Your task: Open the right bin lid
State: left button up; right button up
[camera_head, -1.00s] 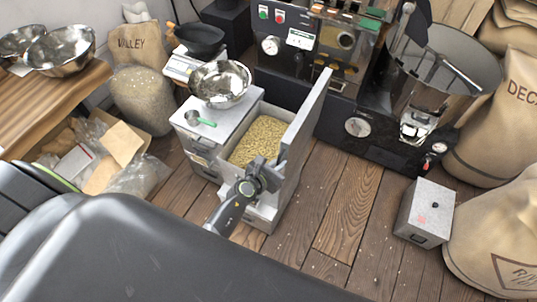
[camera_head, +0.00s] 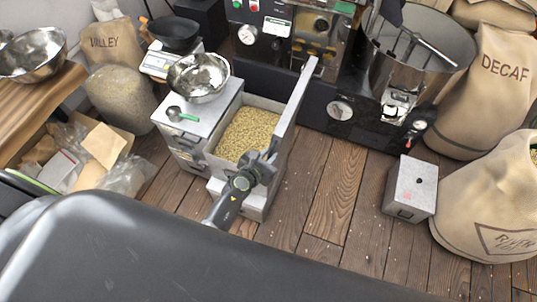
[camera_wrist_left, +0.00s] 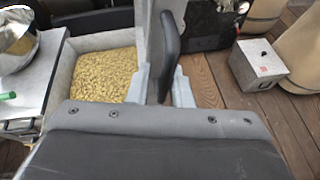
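The right bin (camera_head: 216,164) holds pale beans and stands open. Its grey lid (camera_head: 297,100) stands up on edge along the bin's right side, and also shows in the left wrist view (camera_wrist_left: 145,30). My left gripper (camera_head: 262,163) is at the near end of the lid. In the left wrist view its two fingers (camera_wrist_left: 160,88) are apart, with the lid's black handle (camera_wrist_left: 170,45) between them. A gap shows beside the handle, so I see no firm grip. My right gripper is not in view.
The shut left bin (camera_head: 212,112) carries a steel bowl (camera_head: 198,78) and a green scoop (camera_head: 178,114). The roaster (camera_head: 345,110) stands behind. A grey metal box (camera_head: 410,188) and burlap sacks (camera_head: 490,95) are at the right. Wooden floor is clear right of the lid.

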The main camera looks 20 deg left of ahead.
pick_arm(q)
jog(key=shift+s, duration=0.1)
jog(key=p+v, duration=0.1)
jog(key=v, duration=1.6)
jog(key=shift+s, duration=0.1)
